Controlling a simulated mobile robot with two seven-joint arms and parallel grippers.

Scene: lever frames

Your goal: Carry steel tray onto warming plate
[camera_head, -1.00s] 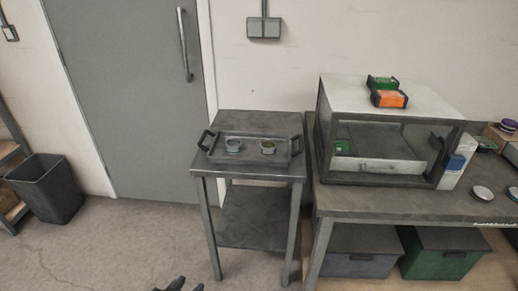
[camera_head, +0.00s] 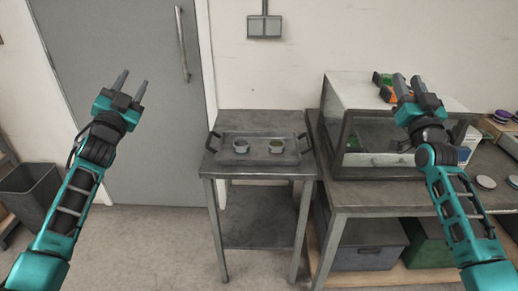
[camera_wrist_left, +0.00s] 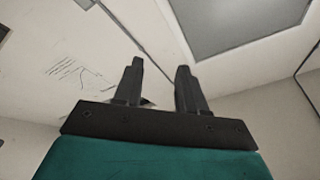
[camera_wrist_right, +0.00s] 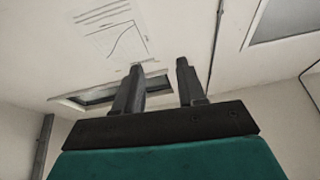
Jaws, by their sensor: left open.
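The steel tray (camera_head: 258,152) rests flat on a small metal side table (camera_head: 224,122). It has a dark upright handle at its left end (camera_head: 212,141) and another at its right end (camera_head: 305,143). Two small cups, one on the left (camera_head: 241,146) and one on the right (camera_head: 276,146), stand in it. I cannot tell for sure which thing is the warming plate. My left gripper (camera_head: 131,82) is raised left of the tray, open and empty. My right gripper (camera_head: 408,79) is raised right of the tray, open and empty, covering part of the glass-fronted cabinet. Neither touches the tray.
The glass-fronted cabinet (camera_head: 345,90) stands on a workbench (camera_head: 350,196) right of the side table, with a narrow gap between tables. Orange and green packs lie on the cabinet, partly hidden. Storage bins (camera_head: 367,246) sit below. A black waste bin (camera_head: 32,198) stands left; floor between is clear.

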